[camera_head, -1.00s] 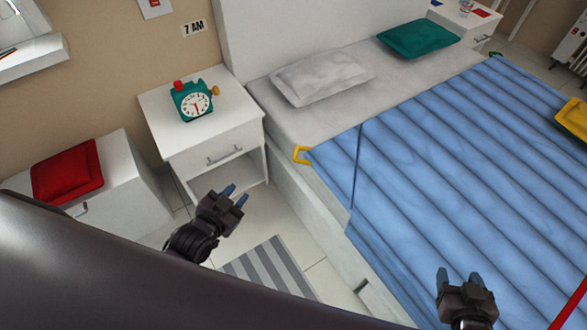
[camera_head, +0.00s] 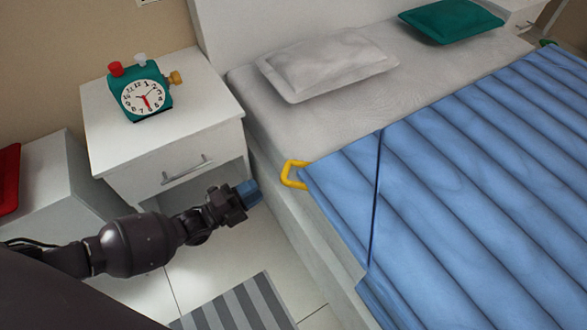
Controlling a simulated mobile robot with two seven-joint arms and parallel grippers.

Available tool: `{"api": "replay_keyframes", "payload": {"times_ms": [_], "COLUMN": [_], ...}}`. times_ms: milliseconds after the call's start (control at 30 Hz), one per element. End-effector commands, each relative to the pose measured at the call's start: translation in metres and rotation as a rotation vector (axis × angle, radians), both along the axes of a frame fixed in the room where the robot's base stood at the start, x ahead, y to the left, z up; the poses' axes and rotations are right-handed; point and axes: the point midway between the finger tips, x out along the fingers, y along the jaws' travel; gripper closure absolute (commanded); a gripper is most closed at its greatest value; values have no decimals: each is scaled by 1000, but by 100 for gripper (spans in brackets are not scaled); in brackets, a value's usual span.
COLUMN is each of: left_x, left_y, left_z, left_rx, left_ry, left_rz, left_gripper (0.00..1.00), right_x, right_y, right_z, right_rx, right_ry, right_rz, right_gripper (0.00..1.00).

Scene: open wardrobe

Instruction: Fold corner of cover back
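The blue cover (camera_head: 450,190) lies over the bed, with a dark seam line crossing near its corner. A yellow handle loop (camera_head: 291,174) sticks out from the cover's near upper corner, at the bed's left edge. My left gripper (camera_head: 250,192) is beside the bed, a short way left of the yellow loop and apart from it. Its blue fingertips point toward the loop; they overlap in this view, so I cannot tell their gap. My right gripper is out of view.
A white nightstand (camera_head: 165,140) with a teal alarm clock (camera_head: 140,93) stands left of the bed, close behind my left arm. A grey pillow (camera_head: 325,62) and a teal pillow (camera_head: 450,18) lie at the bed's head. A striped rug (camera_head: 235,308) lies on the floor.

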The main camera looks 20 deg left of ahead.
Motion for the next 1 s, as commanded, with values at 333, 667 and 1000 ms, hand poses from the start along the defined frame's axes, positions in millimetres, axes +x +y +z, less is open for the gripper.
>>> {"api": "replay_keyframes", "payload": {"times_ms": [333,667,1000], "left_x": [19,57,94], "left_y": [10,-19,-46], "left_z": [-31,-25,-18], "left_rx": [74,72,72], "left_ry": [-93,-94,-91], "left_rz": [-12,-12,-11], "left_gripper": [70,70,70], "right_x": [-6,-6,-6], "right_y": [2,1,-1], "right_z": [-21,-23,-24], "right_rx": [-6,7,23], "right_ry": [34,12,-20], "right_rz": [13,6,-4], "right_gripper": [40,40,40]}}
